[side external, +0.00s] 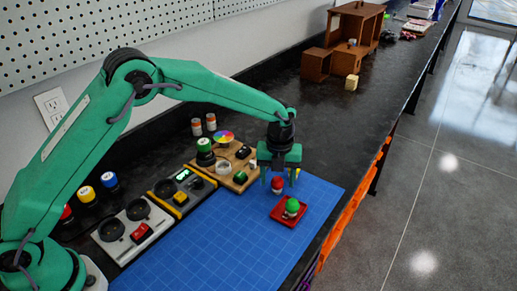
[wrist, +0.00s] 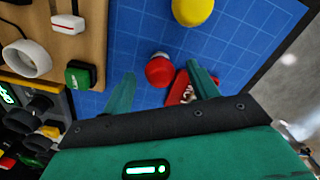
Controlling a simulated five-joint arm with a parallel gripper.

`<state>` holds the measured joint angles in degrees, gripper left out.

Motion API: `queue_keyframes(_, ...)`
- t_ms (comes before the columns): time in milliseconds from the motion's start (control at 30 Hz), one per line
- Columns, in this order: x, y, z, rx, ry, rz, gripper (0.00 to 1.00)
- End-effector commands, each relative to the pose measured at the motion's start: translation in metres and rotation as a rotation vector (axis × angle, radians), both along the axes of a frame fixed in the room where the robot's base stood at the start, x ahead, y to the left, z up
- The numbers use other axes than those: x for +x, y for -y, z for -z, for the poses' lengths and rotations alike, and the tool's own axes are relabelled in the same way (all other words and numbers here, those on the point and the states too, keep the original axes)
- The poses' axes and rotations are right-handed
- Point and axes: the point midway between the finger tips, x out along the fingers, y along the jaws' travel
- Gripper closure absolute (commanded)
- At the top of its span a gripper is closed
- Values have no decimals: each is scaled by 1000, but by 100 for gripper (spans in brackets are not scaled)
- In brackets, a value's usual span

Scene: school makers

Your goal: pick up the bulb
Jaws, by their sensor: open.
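My gripper (side external: 278,177) is open and points down over the blue mat. A red bulb (side external: 277,184) with a pale base is just below and between its fingers. In the wrist view the red bulb (wrist: 159,71) shows between the two green fingers, with space on both sides. A green bulb (side external: 292,205) is on a red tray (side external: 287,221) at the mat's right edge. In the wrist view the right finger covers much of the red tray (wrist: 176,91). A yellow bulb (wrist: 193,8) lies beyond the red one, mostly hidden by my gripper in the side view.
A wooden board (side external: 239,182) with electrical parts and a dark control box (side external: 184,190) stand left of my gripper. A white box (side external: 134,228) is nearer my base. The front part of the blue mat (side external: 215,258) is clear. Brown wooden boxes (side external: 316,64) stand far back.

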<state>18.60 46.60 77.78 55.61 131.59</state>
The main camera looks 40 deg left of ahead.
Motion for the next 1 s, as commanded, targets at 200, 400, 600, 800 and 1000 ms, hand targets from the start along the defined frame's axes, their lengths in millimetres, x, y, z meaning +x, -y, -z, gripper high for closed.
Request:
queue_keyframes(200, 0, 0, 1, 0, 0, 0, 41)
queue_keyframes(400, 0, 0, 1, 0, 0, 0, 41)
queue_keyframes(600, 0, 0, 1, 0, 0, 0, 60)
queue_keyframes(800, 0, 0, 1, 0, 0, 0, 89)
queue_keyframes(1000, 0, 0, 1, 0, 0, 0, 89)
